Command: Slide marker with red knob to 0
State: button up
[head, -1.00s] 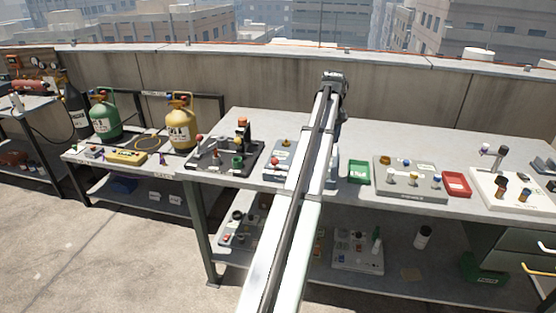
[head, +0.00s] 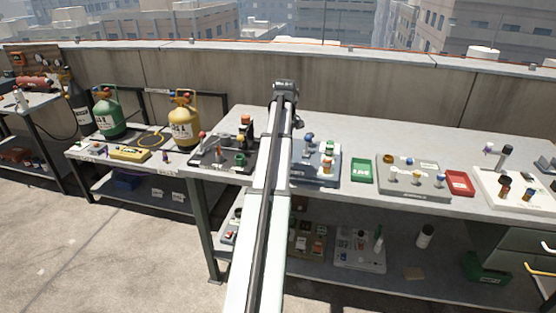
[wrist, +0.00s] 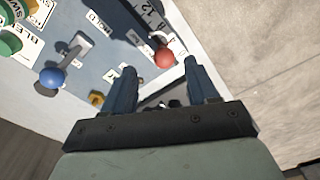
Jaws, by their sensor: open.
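The red knob (wrist: 164,57) is round and sits beside a dark scale strip (wrist: 147,18) with white numbers, "12" among them, on a blue-grey panel (wrist: 92,67). A pale curved piece shows beside the knob. My gripper (wrist: 159,65) is open, its two dark fingers pointing toward the knob, which appears between and just beyond the tips. I cannot tell whether they touch. The 0 mark is not readable. In the head view the panel (head: 312,176) is partly behind my arm; the red knob and fingers cannot be made out there.
On the panel are a blue-knobbed lever (wrist: 52,77), a green knob (wrist: 9,43) and a yellow-brown part (wrist: 96,98). In the head view a green tray (head: 362,170) is right of the panel and a dark fixture (head: 222,157) left. Bare bench top lies behind.

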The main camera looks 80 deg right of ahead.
jog(key=w+a+f+n, duration=0.2)
jog(key=w+a, duration=0.1)
jog(key=w, duration=0.4)
jog(key=w+a+f+n, duration=0.2)
jog(key=w, duration=0.6)
jog(key=s+a+f+n+g, duration=0.25)
jog(key=a+f+g, duration=0.35)
jog(key=f, duration=0.3)
jog(key=d+r+n+g+h, duration=0.4)
jog(key=r+g+h, duration=0.1)
jog(key=g+h, duration=0.5)
jog(key=x, duration=1.3)
jog(key=shift+s+d, duration=0.1)
jog(key=shift+s, duration=0.05)
jog(key=shift+c, duration=0.4)
grip_shut()
